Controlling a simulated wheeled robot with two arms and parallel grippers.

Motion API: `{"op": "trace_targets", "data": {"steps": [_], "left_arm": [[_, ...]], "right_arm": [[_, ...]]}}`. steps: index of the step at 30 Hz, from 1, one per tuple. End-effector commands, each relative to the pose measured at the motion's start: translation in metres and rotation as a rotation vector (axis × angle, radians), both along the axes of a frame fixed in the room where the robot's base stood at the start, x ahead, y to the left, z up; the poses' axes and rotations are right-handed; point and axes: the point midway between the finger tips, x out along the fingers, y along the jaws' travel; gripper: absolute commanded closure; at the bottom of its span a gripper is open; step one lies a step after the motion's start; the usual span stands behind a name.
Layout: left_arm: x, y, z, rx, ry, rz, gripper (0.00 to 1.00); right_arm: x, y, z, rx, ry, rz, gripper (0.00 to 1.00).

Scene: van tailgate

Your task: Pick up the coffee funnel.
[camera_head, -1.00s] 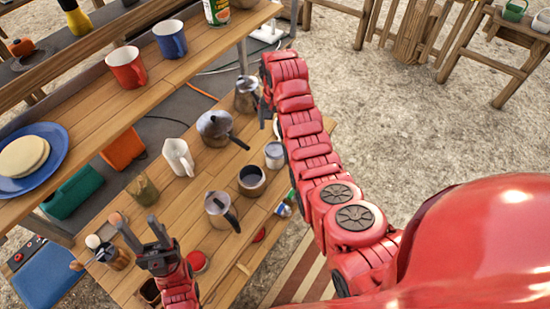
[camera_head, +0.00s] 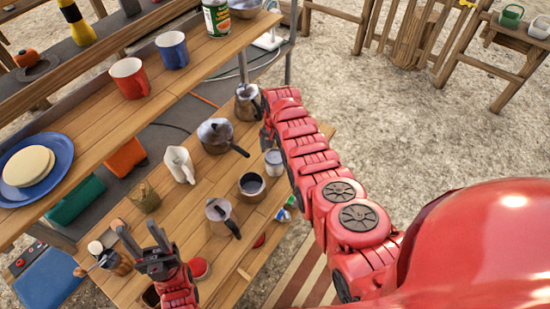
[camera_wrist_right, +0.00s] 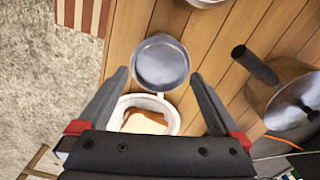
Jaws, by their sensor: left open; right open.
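A round grey metal vessel (camera_wrist_right: 160,62) with an open top, which I take to be the coffee funnel, lies between the fingertip ends in the right wrist view. A pale cup-like thing (camera_head: 273,161) beside my right arm in the head view seems to be the same one. My right gripper (camera_wrist_right: 160,73) is open around its outline, with no visible contact; the height gap is unclear. In the head view the right fingers are mostly hidden behind the arm. My left gripper (camera_head: 143,240) is open and empty at the table's near left.
A white-rimmed container (camera_wrist_right: 121,107) with brown and cream inside is between the right fingers, nearer the wrist. A lidded saucepan (camera_head: 215,135), a moka pot (camera_head: 248,102), a dark open pot (camera_head: 251,185) and a white jug (camera_head: 179,164) stand nearby. A shelf (camera_head: 100,120) overhangs the left.

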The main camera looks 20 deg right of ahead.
Motion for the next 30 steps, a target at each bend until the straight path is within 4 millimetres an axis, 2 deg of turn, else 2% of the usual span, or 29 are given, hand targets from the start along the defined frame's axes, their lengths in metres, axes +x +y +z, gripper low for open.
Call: {"op": "trace_targets", "data": {"steps": [12, 24, 30], "left_arm": [[0.0000, -0.0001, 0.0011, 0.000, 0.000, 0.000, 0.50], [0.0000, -0.0001, 0.0011, 0.000, 0.000, 0.000, 0.50], [0.0000, 0.0000, 0.0011, 0.000, 0.000, 0.000, 0.50]], "right_arm": [[-0.0001, -0.0002, -0.0059, 0.000, -0.002, 0.000, 0.00], [0.0000, 0.0000, -0.0057, 0.000, -0.002, 0.000, 0.72], [0.0000, 0.0000, -0.0056, 0.000, -0.003, 0.000, 0.72]]}}
